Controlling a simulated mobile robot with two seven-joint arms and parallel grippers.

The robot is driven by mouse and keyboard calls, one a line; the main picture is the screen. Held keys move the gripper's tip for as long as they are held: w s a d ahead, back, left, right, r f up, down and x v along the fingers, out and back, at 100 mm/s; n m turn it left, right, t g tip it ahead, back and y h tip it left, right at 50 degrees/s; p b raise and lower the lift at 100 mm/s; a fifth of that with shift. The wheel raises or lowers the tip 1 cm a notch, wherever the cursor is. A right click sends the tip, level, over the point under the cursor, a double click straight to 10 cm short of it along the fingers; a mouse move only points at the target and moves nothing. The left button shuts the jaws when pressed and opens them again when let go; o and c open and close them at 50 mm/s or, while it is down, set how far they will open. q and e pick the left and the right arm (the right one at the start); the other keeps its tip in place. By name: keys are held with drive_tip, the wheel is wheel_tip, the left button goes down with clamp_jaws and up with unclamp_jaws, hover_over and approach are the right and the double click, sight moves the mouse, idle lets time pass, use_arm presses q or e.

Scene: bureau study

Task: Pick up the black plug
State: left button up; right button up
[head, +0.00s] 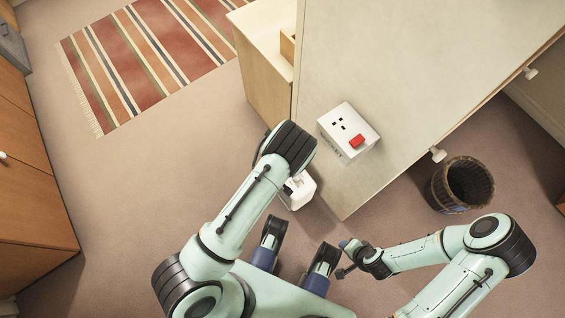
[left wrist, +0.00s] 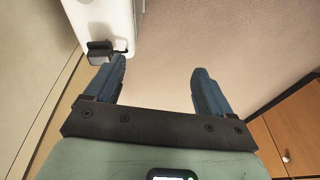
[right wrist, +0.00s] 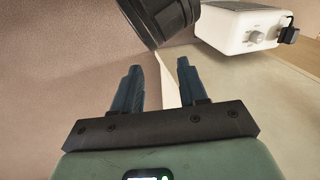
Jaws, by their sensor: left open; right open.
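The black plug (left wrist: 100,52) sticks out of a white box with a knob, at the upper left of the left wrist view. It also shows at the upper right of the right wrist view (right wrist: 289,35). My left gripper (left wrist: 160,69) is open and empty; the plug is just outside its left finger, and I cannot tell whether they touch. In the head view my left arm hides that gripper and part of the white box (head: 303,194). My right gripper (right wrist: 159,66) is open and empty, away from the plug, right of centre in the head view (head: 344,258).
A white socket unit (head: 365,133) with a red switch lies on the pale desk (head: 430,70). A wicker basket (head: 440,190) stands at the right. A wooden cabinet (head: 35,200) is at the left. A striped rug (head: 150,55) lies behind; the carpet between is clear.

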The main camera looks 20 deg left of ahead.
use_arm(q)
drive_tip(key=w+d+n+t+b, duration=0.1)
drive_tip(key=w+d+t+b, duration=0.15)
drive_tip(key=w, duration=0.75)
use_arm(e)
drive_tip(key=w+d+f+t+b, duration=0.1)
drive_tip(key=w+d+f+b, duration=0.1)
drive_tip(key=w+f, duration=0.35)
use_arm(q)
drive_tip(key=shift+n+g+y, duration=0.25)
drive_tip(key=shift+n+y, duration=0.05)
drive_tip(key=shift+y, duration=0.1)
drive_tip(key=x, duration=0.7)
drive_tip(key=shift+w+d+f+b, duration=0.1)
drive_tip(key=shift+d+f+b, duration=0.15)
drive_tip(key=shift+b, duration=0.1)
drive_tip(key=b+x, duration=0.2)
drive_tip(key=x, duration=0.3)
drive_tip(key=shift+a, duration=0.15)
drive_tip(key=shift+w+f, duration=0.1)
drive_tip(key=shift+f, duration=0.05)
drive_tip(key=c, duration=1.1)
use_arm(e)
drive_tip(key=s+d+f+g, duration=0.1)
drive_tip(key=s+f+g, duration=0.1)
drive_tip(key=s+f, duration=0.4)
drive_tip(key=shift+s+m+h, duration=0.3)
drive_tip(key=shift+m, duration=0.1)
